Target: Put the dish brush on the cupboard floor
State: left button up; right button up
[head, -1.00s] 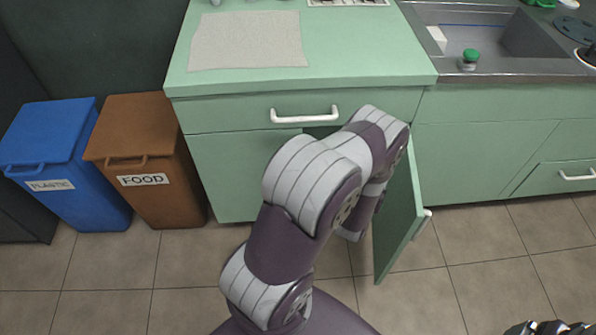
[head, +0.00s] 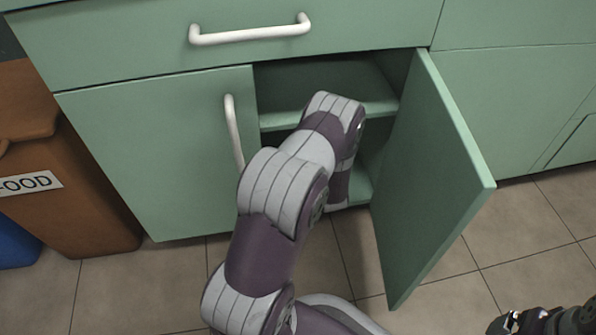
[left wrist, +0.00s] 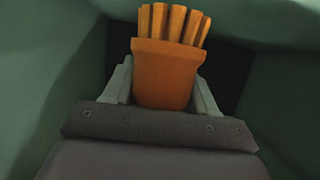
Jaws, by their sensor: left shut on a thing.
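A strip of the cupboard floor (head: 359,186) shows beside the arm, below a middle shelf (head: 380,108). My right gripper (head: 545,321) shows only partly at the bottom right corner, away from the cupboard.
The right cupboard door (head: 430,185) stands open, close to the right of my arm. The left door (head: 165,150) is shut, with a white handle (head: 234,130). A drawer (head: 120,45) above is shut. A brown food bin (head: 70,200) stands at the left.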

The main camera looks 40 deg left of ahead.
pick_arm(q)
notch_tip(320, 180, down, 6)
jog(key=b, duration=0.3)
jog(key=shift+r, duration=0.35)
jog(key=shift+f, duration=0.1)
pick_arm(e)
notch_tip(320, 180, down, 4)
jog(key=shift+f, duration=0.2)
pick_arm(q)
jog(key=o, duration=1.1)
jog(key=shift+c, duration=0.2)
jog(key=p+v, duration=0.7)
jog(key=v, duration=0.5)
jog(key=shift+p, duration=0.3)
pick_arm(e)
notch_tip(320, 180, up, 8)
jog(key=shift+f, duration=0.25)
